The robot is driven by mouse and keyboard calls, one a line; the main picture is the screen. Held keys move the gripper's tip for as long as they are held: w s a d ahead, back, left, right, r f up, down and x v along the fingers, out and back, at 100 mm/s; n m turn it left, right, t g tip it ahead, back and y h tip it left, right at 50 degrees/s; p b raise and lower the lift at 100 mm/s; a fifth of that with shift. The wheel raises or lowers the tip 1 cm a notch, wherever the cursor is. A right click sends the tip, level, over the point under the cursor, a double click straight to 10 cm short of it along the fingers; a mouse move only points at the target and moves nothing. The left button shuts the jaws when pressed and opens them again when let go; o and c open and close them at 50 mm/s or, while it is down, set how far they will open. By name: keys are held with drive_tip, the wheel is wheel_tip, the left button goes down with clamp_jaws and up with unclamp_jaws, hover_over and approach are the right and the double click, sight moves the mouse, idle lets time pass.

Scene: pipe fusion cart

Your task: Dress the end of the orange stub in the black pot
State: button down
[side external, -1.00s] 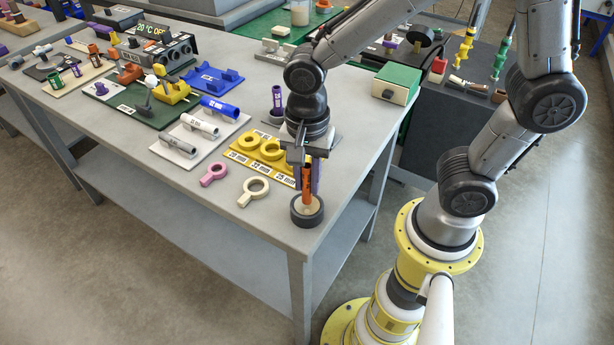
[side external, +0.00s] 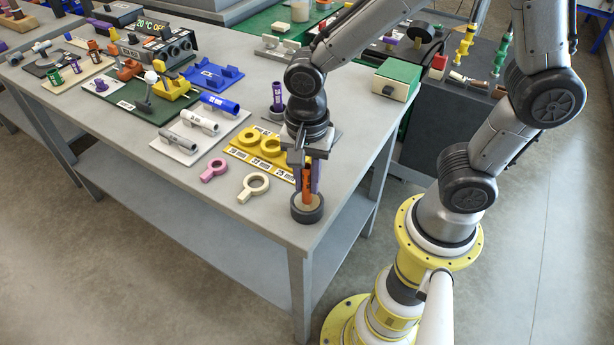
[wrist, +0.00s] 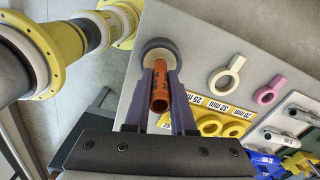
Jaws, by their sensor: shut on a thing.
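The orange stub (side external: 306,186) is a short upright tube held between the two purple fingers of my gripper (side external: 308,181). It also shows in the wrist view (wrist: 160,92), with my gripper (wrist: 161,88) shut around it. The black pot (side external: 307,215) is a low round dish with a tan inner face, near the table's front corner. It shows in the wrist view (wrist: 158,46) at the far end of the stub. The stub's lower end is at the pot's tan face; I cannot tell whether it touches.
A yellow board with yellow rings (side external: 262,150) lies just behind my gripper. A cream ring tool (side external: 254,187) and a pink ring tool (side external: 213,170) lie to the left. The table's front edge is close to the pot. Bare table lies left of the pot.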

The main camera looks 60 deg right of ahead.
drive_tip(key=shift+f, duration=0.8)
idle(0.4)
